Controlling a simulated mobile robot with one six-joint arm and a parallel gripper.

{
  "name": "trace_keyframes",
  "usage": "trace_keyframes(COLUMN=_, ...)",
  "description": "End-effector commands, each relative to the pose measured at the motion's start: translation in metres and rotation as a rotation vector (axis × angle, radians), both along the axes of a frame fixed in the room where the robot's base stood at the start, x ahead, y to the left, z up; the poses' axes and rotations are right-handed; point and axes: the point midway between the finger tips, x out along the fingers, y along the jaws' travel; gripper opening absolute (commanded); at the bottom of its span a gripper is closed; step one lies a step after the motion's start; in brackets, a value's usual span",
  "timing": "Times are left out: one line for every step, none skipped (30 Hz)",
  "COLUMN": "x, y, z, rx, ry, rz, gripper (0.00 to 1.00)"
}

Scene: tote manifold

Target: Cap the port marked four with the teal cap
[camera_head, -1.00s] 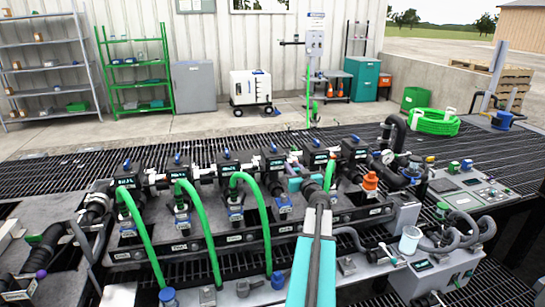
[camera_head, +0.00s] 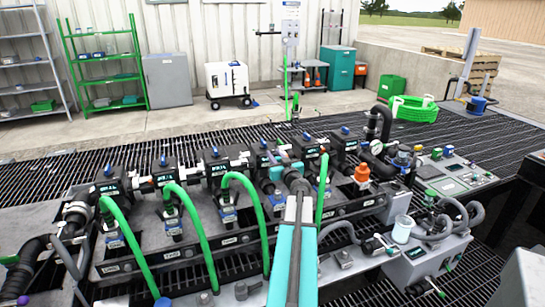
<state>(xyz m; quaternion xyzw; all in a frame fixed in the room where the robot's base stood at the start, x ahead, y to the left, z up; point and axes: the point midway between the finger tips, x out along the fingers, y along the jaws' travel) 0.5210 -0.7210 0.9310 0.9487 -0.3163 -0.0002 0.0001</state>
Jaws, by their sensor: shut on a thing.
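The manifold (camera_head: 240,243) carries a row of several black valve blocks with dark labels, too small to read surely. Green hoses (camera_head: 200,225) arc down from several ports. My gripper (camera_head: 288,172) is at the row, in front of the fourth and fifth blocks from the left, near a port with a blue tag (camera_head: 279,202). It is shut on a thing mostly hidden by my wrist. Teal shows at the tip; I take it for the teal cap but cannot separate it clearly from the teal fingers. Whether it touches a port cannot be told.
An orange cap (camera_head: 362,173) sits at the right end of the row. A green hose (camera_head: 321,190) stands close on my gripper's right. A white cup (camera_head: 403,229) and a control panel (camera_head: 450,178) are at the right. Grating (camera_head: 215,140) lies behind the row.

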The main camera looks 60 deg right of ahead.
Motion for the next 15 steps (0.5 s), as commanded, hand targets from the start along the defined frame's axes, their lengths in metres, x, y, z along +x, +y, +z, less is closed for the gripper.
trace_keyframes(x=0.001, y=0.001, z=0.0, rx=0.0, ry=0.0, rz=0.001, gripper=0.0)
trace_keyframes(x=0.001, y=0.001, z=-0.001, rx=0.0, ry=0.0, rz=0.001, gripper=0.0)
trace_keyframes(x=0.001, y=0.001, z=-0.001, rx=0.0, ry=0.0, rz=0.002, gripper=0.0)
trace_keyframes(x=0.002, y=0.001, z=-0.002, rx=0.0, ry=0.0, rz=0.002, gripper=0.0)
trace_keyframes(x=0.002, y=0.002, z=-0.003, rx=0.0, ry=0.0, rz=0.003, gripper=0.0)
trace_keyframes(x=0.002, y=0.002, z=-0.004, rx=0.0, ry=0.0, rz=0.003, gripper=0.0)
trace_keyframes(x=0.002, y=0.002, z=-0.004, rx=0.0, ry=0.0, rz=0.003, gripper=0.0)
trace_keyframes(x=0.002, y=0.002, z=-0.005, rx=0.0, ry=0.0, rz=0.003, gripper=0.0)
trace_keyframes(x=0.002, y=0.002, z=-0.006, rx=0.0, ry=0.0, rz=0.004, gripper=0.0)
trace_keyframes(x=0.003, y=0.002, z=-0.007, rx=0.0, ry=0.0, rz=0.004, gripper=0.0)
trace_keyframes(x=0.003, y=0.002, z=-0.008, rx=0.0, ry=0.0, rz=0.004, gripper=0.0)
trace_keyframes(x=0.003, y=0.002, z=-0.01, rx=0.0, ry=0.0, rz=0.004, gripper=0.0)
trace_keyframes(x=0.003, y=0.002, z=-0.011, rx=0.0, ry=0.0, rz=0.004, gripper=0.0)
trace_keyframes(x=0.003, y=0.002, z=-0.012, rx=0.0, ry=0.0, rz=0.004, gripper=0.0)
trace_keyframes(x=0.003, y=0.002, z=-0.013, rx=0.0, ry=0.0, rz=0.004, gripper=0.0)
